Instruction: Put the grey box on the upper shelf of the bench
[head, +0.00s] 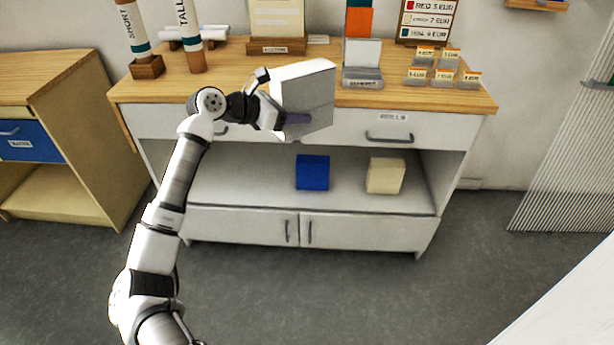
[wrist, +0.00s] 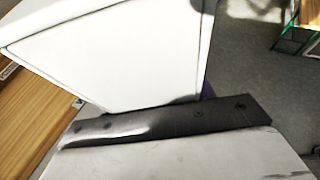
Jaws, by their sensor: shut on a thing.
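The grey box (head: 308,88) is held in my gripper (head: 274,108), tilted, in front of the bench's wooden top and drawer front in the head view. A small purple patch shows beside the fingers on the box's near side. In the wrist view a large pale face, probably the box (wrist: 125,50), fills the upper left behind a dark bar. The fingertips' exact contact is hidden. The bench (head: 340,132) has a wooden top, drawers, one open shelf (head: 245,185) below them, and cupboard doors at the bottom. The box is above the open shelf and apart from it.
A blue box (head: 312,172) and a cream box (head: 386,175) stand on the open shelf; its left part is clear. Tubes (head: 190,38), a card stand (head: 362,75) and small price cards (head: 445,65) occupy the bench top. A wooden cabinet (head: 60,90) stands at the left.

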